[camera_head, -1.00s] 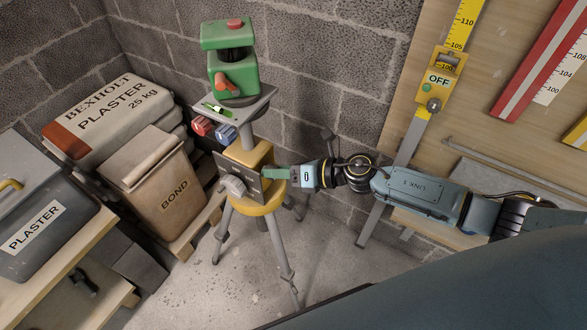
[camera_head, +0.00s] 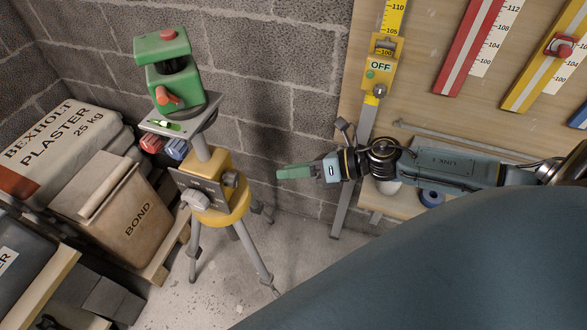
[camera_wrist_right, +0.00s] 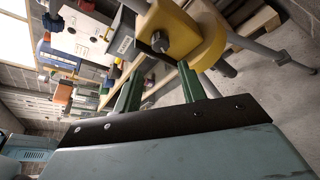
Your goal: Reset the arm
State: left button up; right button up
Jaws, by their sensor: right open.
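My right arm (camera_head: 455,163) comes in from the right in the head view. Its gripper (camera_head: 282,172) has green fingers and points left, apart from the tripod with a clear gap between them. In the wrist view the two green fingers (camera_wrist_right: 160,85) stand apart with nothing held between them. The yellow tripod head (camera_head: 228,205) has a dark plate and a grey knob (camera_head: 230,179) on its near side. It also shows beyond the fingers in the wrist view (camera_wrist_right: 190,30). My left gripper is not in view.
A green instrument (camera_head: 172,75) stands on the tripod's grey shelf (camera_head: 190,122). Grey block wall lies behind the gripper.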

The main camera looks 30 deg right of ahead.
dwell(0.4)
jog(key=d+f+m+t+h, duration=0.2)
jog(key=d+f+m+h, duration=0.25)
jog(key=f+m, duration=0.4)
jog(key=d+f+m+t+h, duration=0.1)
jog(key=d+f+m+h, duration=0.2)
jog(key=d+f+m, duration=0.45)
jog(key=s+d+f+m+g+h, duration=0.1)
jog(key=s+f+m+h, duration=0.1)
jog(key=s+f+m, duration=0.3)
jog(key=s+d+f+m+g+h, duration=0.1)
jog(key=f+m, duration=0.1)
jog(key=f, duration=0.5)
jog(key=s+a+f+m+g, duration=0.2)
jog(key=s+f+m+g, duration=0.1)
jog(key=s, duration=0.7)
jog(key=s+a+f+m+g+h, duration=0.1)
jog(key=s+a+f+m+g, duration=0.1)
jog(key=s+f+m, duration=0.3)
jog(key=s+a+f+m+g+h, duration=0.1)
jog(key=s+a+f+m+g, duration=0.2)
jog(key=s+f, duration=0.5)
jog(key=s+m, duration=0.1)
jog(key=s, duration=0.5)
jog(key=shift+s+g, duration=0.3)
jog(key=shift+g, duration=0.1)
jog(key=shift+a+f, duration=0.1)
